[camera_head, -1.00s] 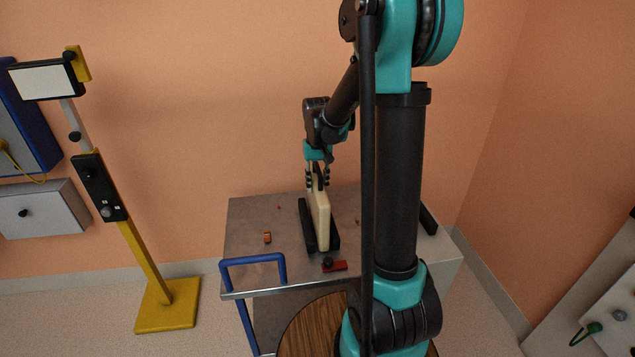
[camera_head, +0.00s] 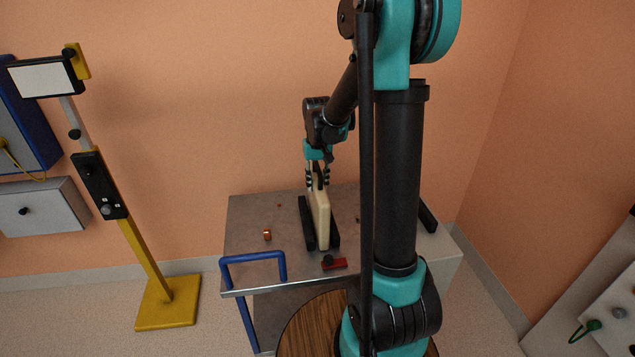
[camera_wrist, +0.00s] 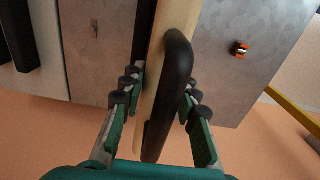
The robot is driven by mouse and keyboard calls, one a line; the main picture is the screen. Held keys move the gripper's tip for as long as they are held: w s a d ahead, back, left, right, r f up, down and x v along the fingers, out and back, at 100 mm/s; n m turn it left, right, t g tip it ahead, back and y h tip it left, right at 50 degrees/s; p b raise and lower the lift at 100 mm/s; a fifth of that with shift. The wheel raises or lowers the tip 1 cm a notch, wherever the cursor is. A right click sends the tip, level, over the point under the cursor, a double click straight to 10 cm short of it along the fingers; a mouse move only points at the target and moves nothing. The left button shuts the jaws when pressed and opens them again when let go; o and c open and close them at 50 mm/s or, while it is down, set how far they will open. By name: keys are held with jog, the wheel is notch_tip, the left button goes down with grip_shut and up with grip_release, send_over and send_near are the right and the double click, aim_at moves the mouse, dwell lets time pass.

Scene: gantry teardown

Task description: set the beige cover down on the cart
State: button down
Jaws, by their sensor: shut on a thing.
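The beige cover (camera_head: 320,211) stands on edge over the grey cart top (camera_head: 248,225), between two black rails (camera_head: 307,222). It also shows in the wrist view (camera_wrist: 174,20), with a black handle (camera_wrist: 170,95) on its near side. My gripper (camera_head: 318,180) is at the cover's upper far end. In the wrist view my gripper's fingers (camera_wrist: 155,98) are shut on the cover's handle, one on each side. The cover's lower edge is at the rails; whether it bears on the cart is hard to tell.
A small orange-brown part (camera_head: 267,235) lies left of the cover. A red part with a black knob (camera_head: 334,262) lies in front of it. A blue handle (camera_head: 253,258) rises at the cart's front left. A yellow stand (camera_head: 152,262) is left of the cart.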

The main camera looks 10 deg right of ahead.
jog(key=c, duration=1.1)
grip_release()
jog(key=shift+o, duration=0.2)
notch_tip(320, 180, up, 12)
